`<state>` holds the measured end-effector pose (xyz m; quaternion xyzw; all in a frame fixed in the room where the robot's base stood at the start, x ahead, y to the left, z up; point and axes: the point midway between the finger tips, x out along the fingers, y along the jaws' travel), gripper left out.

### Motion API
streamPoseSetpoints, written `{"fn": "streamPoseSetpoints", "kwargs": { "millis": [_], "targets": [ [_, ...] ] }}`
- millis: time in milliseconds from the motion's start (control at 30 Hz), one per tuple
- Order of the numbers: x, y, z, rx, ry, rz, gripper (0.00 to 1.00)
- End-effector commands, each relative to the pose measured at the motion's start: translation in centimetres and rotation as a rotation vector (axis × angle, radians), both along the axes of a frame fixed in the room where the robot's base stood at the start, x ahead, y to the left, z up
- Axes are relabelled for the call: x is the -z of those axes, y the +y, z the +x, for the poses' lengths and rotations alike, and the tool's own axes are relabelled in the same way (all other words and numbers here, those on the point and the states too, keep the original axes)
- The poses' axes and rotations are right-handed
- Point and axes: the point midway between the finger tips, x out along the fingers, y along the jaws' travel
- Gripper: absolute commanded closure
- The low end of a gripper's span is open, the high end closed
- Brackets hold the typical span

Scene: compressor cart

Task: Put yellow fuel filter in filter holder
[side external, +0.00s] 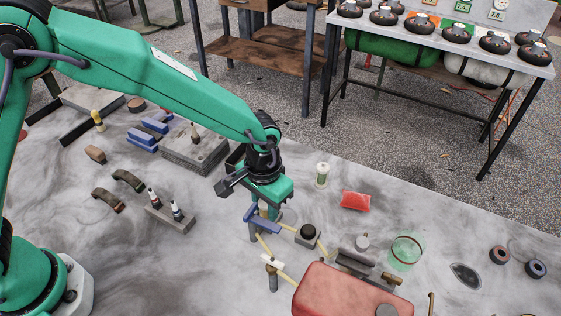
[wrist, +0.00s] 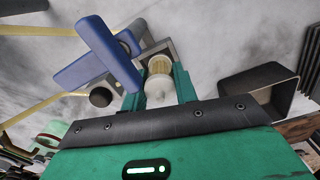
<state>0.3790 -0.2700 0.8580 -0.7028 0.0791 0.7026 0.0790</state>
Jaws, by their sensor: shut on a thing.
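My gripper (side external: 262,212) points down over the middle of the table. In the wrist view its two green fingers (wrist: 159,88) are shut on the yellow fuel filter (wrist: 159,76), a pale yellow, ribbed cylinder with a whitish end. The filter is hidden behind the fingers and bracket in the side view. A grey bracket with blue bars, seemingly the filter holder (wrist: 105,52), is right beside the filter; its blue bar also shows in the side view (side external: 262,221). The filter's end overlaps the grey part in the wrist view; I cannot tell whether it is seated.
Yellow hoses (side external: 288,226) run beside the holder to a black-capped block (side external: 307,235). A red tank (side external: 352,290) stands in front. A clear filter-like cylinder (side external: 322,175), a red packet (side external: 355,200) and a glass jar (side external: 405,252) lie right. An open dark box (wrist: 262,92) is close to my gripper.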

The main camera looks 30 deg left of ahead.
Motion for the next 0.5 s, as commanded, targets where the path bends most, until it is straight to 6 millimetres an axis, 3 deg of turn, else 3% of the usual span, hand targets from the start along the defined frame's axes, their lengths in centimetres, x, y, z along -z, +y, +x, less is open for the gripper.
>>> {"fn": "streamPoseSetpoints", "kwargs": {
  "millis": [133,167,233,500],
  "targets": [
    [0.31,0.00,0.00,0.000,0.000,0.000,0.94],
    [0.29,0.00,0.00,0.000,0.000,0.000,0.65],
    [0.27,0.00,0.00,0.000,0.000,0.000,0.52],
    [0.24,0.00,0.01,0.000,0.000,0.000,0.49]
  ]
}}
